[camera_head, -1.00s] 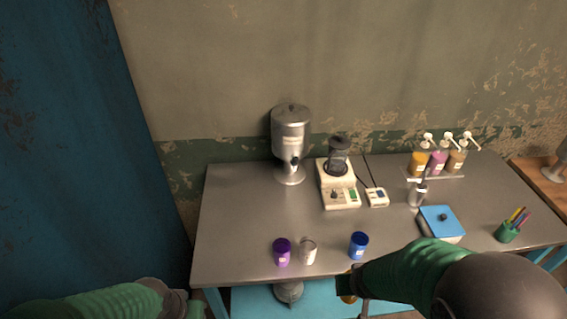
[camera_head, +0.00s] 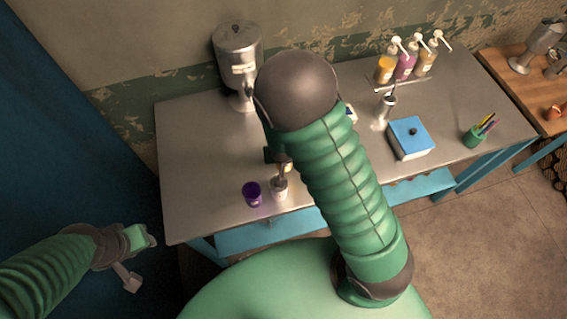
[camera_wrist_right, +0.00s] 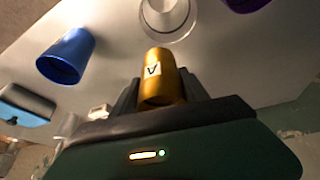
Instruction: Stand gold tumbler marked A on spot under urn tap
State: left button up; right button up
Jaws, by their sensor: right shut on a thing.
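The gold tumbler (camera_wrist_right: 160,80) shows a white label with a dark letter, seen inverted, in the right wrist view. My right gripper (camera_wrist_right: 158,95) is shut on it. In the head view the tumbler (camera_head: 285,163) is partly hidden by the right gripper (camera_head: 276,160), above the table just behind the silver cup. The steel urn (camera_head: 238,62) stands at the table's back left, beyond the right gripper. Its tap is mostly hidden by my right arm, and I cannot make out the spot under it. My left gripper (camera_head: 143,262) is open and empty, left of the table.
A purple cup (camera_head: 252,194) and a silver cup (camera_head: 279,188) stand near the table's front edge. A blue cup (camera_wrist_right: 66,55) shows in the wrist view. Pump bottles (camera_head: 404,66), a blue-lidded box (camera_head: 410,137) and a pen pot (camera_head: 474,136) are at the right. My arm hides the table's middle.

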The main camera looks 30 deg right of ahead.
aim_at(286, 166)
jog(key=f, duration=0.6)
jog(key=shift+w+d, duration=0.15)
jog(key=shift+w, duration=0.1)
jog(key=shift+d+f, duration=0.1)
jog(key=shift+f, duration=0.05)
jog(key=shift+s+d, duration=0.1)
jog(key=shift+f, duration=0.1)
jog(key=o, duration=1.4)
jog(key=shift+a, duration=0.3)
